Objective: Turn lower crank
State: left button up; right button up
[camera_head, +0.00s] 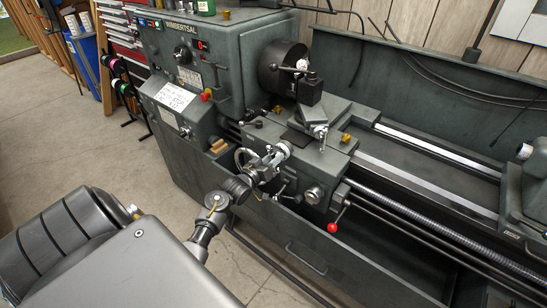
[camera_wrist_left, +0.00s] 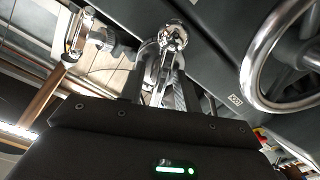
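A green-grey lathe (camera_head: 215,55) fills the head view. Its carriage front carries a chrome handwheel (camera_head: 241,158) and small chrome crank handles (camera_head: 284,150); which one is the lower crank is not clear. My left gripper (camera_head: 262,172) is at the carriage front, just right of and below the handwheel. In the left wrist view, a chrome lever with a round ball end (camera_wrist_left: 172,37) lies between the dark fingers of the left gripper (camera_wrist_left: 162,82). Whether the fingers press on it cannot be told. My right gripper is not in view.
A large chrome handwheel (camera_wrist_left: 262,65) is close on the right in the left wrist view. A red-knobbed lever (camera_head: 333,227) sticks out at the carriage's lower right. Long rods run along the lathe bed. The concrete floor (camera_head: 100,150) is open at the left.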

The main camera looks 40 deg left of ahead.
pick_arm(q)
jog(key=shift+w, duration=0.1)
grip_shut()
jog(key=shift+n+p, duration=0.3)
jog(key=shift+p, duration=0.1)
grip_release()
jog(key=s+b, duration=0.2)
jog(key=s, duration=0.8)
jog(key=shift+s, duration=0.4)
jog(key=shift+d, duration=0.1)
